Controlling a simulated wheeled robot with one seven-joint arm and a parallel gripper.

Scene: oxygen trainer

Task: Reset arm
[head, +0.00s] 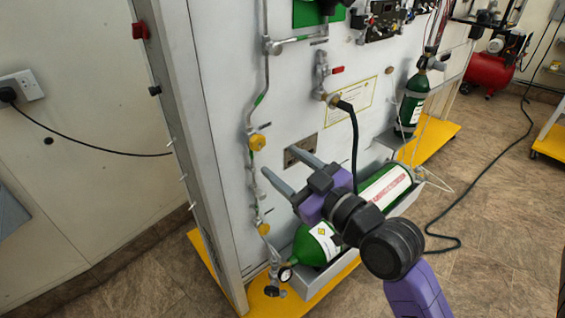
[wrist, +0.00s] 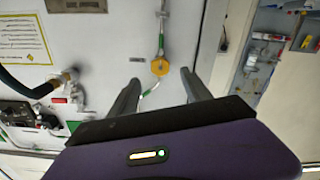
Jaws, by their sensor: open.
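My gripper (head: 283,167) is open and empty, held in front of the white panel (head: 220,75) of the trainer and above the green cylinder (head: 316,246). Its two fingers point toward the panel. The wrist view shows the fingers (wrist: 158,92) spread apart, with a yellow knob (wrist: 160,66) beyond and between them in the picture. That view looks turned over compared with the head view. My purple and black arm reaches in from the lower right and hides part of the cylinder.
A black hose (head: 354,140) hangs from a panel fitting close to my gripper. A gauge (head: 285,274) sits by the cylinder's valve. A second green cylinder (head: 412,103) stands upright on the right. A red compressor (head: 487,72) stands farther back. The floor (head: 500,200) at right is mostly clear, with a black cable.

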